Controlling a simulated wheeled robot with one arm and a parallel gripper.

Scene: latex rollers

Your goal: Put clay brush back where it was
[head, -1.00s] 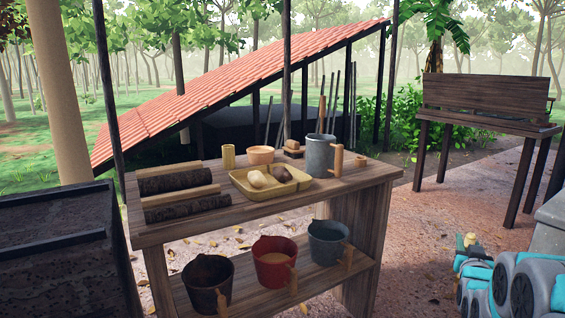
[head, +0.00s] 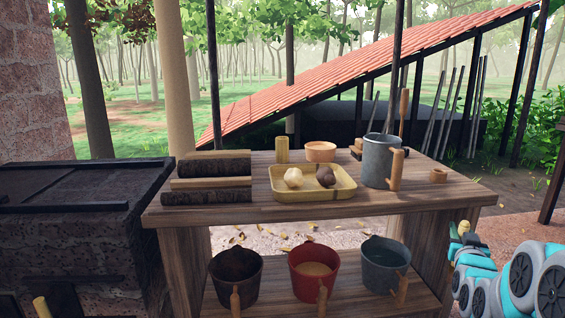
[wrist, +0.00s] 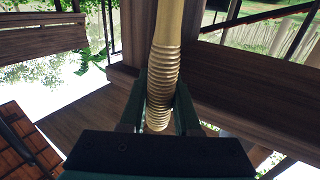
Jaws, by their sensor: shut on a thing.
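The clay brush (wrist: 166,60) shows in the wrist view as a long tan handle with a ribbed, golden lower part. My gripper (wrist: 161,98) is shut on this ribbed part, with one dark finger on each side. The brush's far end runs out of the top of the picture, so its bristles are not seen. In the head view my arm is at the lower right, right of the wooden table (head: 330,206) and apart from it. A small yellowish piece (head: 463,228) shows at the arm's end there, too small to make out.
On the table are bark-covered logs (head: 206,196), a yellow tray (head: 312,194) with two lumps, a bamboo cup (head: 282,150), a bowl (head: 320,151), a grey pot (head: 378,161) and a wooden ring (head: 438,176). Several buckets (head: 313,270) stand on the lower shelf. A dark brick block (head: 70,240) stands left.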

